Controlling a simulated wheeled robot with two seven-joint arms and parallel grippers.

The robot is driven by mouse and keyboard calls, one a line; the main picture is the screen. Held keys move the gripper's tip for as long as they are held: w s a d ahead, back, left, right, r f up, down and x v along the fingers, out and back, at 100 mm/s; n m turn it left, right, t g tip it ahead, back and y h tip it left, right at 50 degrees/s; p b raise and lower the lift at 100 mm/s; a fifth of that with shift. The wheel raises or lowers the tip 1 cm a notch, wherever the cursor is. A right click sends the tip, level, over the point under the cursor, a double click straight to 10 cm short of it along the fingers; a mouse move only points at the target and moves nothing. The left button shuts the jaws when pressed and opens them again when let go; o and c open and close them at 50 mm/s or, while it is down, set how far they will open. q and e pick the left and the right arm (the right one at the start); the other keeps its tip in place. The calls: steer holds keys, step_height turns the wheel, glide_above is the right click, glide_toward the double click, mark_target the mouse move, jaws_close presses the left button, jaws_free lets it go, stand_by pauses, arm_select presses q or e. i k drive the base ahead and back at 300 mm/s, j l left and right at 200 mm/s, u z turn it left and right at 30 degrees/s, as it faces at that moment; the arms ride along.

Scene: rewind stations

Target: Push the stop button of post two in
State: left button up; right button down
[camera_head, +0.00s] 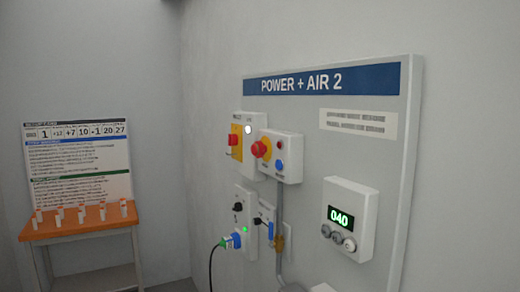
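A grey board headed "POWER + AIR 2" (300,85) is on the wall at the right of the head view. A box (287,172) on it carries a red mushroom-shaped button (260,148) on a yellow base, with a blue button (280,167) and a small dark red one beside it. I cannot tell whether the red button is pressed in. Behind it, a second box has a red knob (232,140) on a yellow plate and a lit white lamp (248,129). Neither of my grippers is in view.
A display box (350,220) reading 040 is at the board's right. A plug (232,240) with a black cable sits in a lower socket box with a green light. A grey pipe runs down. An orange-topped table (80,228) with small bottles stands left under a notice (78,160).

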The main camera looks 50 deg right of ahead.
mark_target(255, 148)
steer(key=i+j+z, duration=0.95)
steer(key=j+z, duration=0.35)
steer(key=j, duration=0.15)
steer(key=i, duration=0.05)
